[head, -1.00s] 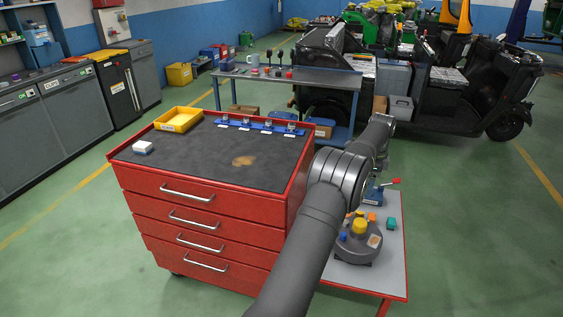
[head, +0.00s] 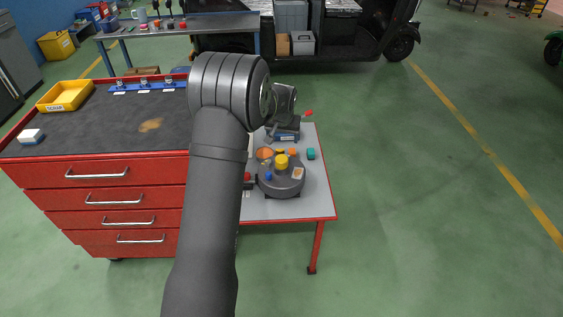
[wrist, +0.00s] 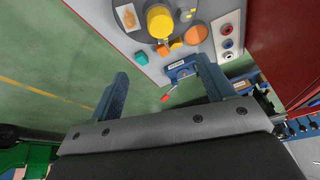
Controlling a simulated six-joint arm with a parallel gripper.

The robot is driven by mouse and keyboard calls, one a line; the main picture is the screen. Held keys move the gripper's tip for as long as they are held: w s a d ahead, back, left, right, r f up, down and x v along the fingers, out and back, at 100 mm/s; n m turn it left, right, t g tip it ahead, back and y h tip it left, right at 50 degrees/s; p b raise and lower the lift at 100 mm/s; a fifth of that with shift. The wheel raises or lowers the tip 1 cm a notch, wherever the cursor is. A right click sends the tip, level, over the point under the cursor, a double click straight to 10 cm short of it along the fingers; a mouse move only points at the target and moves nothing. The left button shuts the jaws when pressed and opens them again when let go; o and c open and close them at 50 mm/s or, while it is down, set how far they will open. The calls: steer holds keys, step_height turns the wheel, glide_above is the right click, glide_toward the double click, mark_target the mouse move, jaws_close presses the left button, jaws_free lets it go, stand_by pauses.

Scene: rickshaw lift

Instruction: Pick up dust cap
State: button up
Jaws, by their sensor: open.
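No label shows which piece is the dust cap. The yellow cylinder (wrist: 160,22) and an orange round piece (wrist: 196,32) also show at the top of the wrist view. A teal block (head: 311,154) lies beside the turntable. My gripper (wrist: 162,66) is open and empty, its two blue fingers wide apart. In the wrist view the pieces lie beyond the fingertips. In the head view my arm hides much of the gripper area.
A blue stand (head: 286,134) with a red-tipped lever is at the table's back. The red drawer cabinet (head: 100,190) is at left, with a yellow bin (head: 66,95). Open floor lies right.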

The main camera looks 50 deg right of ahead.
steer(key=n, duration=0.1)
glide_above(282, 158)
steer(key=s+a, duration=0.1)
steer(key=s, duration=0.1)
steer(key=shift+n, duration=0.3)
steer(key=f, duration=1.1)
steer(key=shift+w+a+f, duration=0.15)
steer(key=shift+a+f, duration=0.05)
steer(key=shift+h, duration=0.3)
steer(key=shift+w+a+x, duration=0.1)
steer(key=shift+w+x, duration=0.05)
steer(key=shift+x, duration=1.2)
steer(key=shift+w+a+x, duration=0.15)
steer(key=shift+x, duration=1.2)
steer(key=shift+c, duration=0.3)
steer(key=c, duration=1)
